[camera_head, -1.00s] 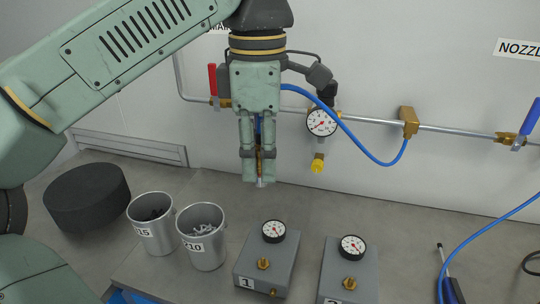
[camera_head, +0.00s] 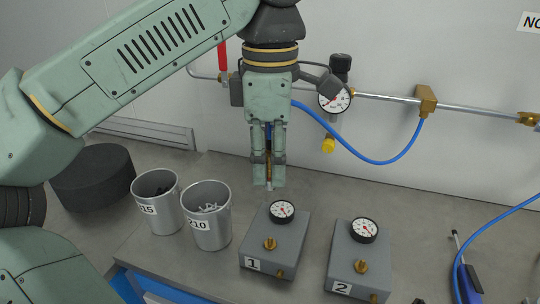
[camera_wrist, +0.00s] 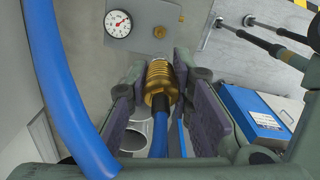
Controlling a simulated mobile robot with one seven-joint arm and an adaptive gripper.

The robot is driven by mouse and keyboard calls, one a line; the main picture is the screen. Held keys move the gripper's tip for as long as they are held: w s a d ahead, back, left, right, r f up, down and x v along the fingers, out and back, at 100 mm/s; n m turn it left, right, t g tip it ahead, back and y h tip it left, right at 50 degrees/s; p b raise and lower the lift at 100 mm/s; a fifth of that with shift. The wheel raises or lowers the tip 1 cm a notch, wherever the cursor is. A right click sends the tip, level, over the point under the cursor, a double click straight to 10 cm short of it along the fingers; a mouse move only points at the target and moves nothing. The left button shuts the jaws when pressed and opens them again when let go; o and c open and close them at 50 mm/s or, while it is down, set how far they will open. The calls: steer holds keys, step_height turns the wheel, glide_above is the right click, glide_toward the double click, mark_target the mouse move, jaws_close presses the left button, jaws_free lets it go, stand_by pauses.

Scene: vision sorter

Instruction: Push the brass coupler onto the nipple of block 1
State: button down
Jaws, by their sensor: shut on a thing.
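My gripper (camera_head: 268,184) points down and is shut on the brass coupler (camera_wrist: 159,82), which is fixed to the end of a blue hose (camera_wrist: 160,133). In the head view the fingers mostly hide the coupler. Block 1 (camera_head: 291,236) is a grey box on the bench, carrying a round gauge (camera_head: 282,211). Its brass nipple (camera_head: 270,244) stands up on top. The gripper is above and behind the nipple, with a clear gap. The wrist view shows a grey block with a gauge (camera_wrist: 118,24) beyond the coupler; its number is not visible.
Block 2 (camera_head: 344,245) stands to the right of block 1. Two metal buckets (camera_head: 160,220) (camera_head: 209,238) stand to the left. The blue hose hangs in a loop from a brass wall fitting (camera_head: 427,101). A wall gauge (camera_head: 334,98) is behind the gripper.

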steer(key=b, duration=0.7)
glide_above(270, 238)
steer(key=shift+f, duration=5.15)
steer(key=shift+f+b, duration=1.05)
steer(key=shift+f, duration=0.9)
steer(key=c, duration=1.9)
jaws_free()
jaws_close()
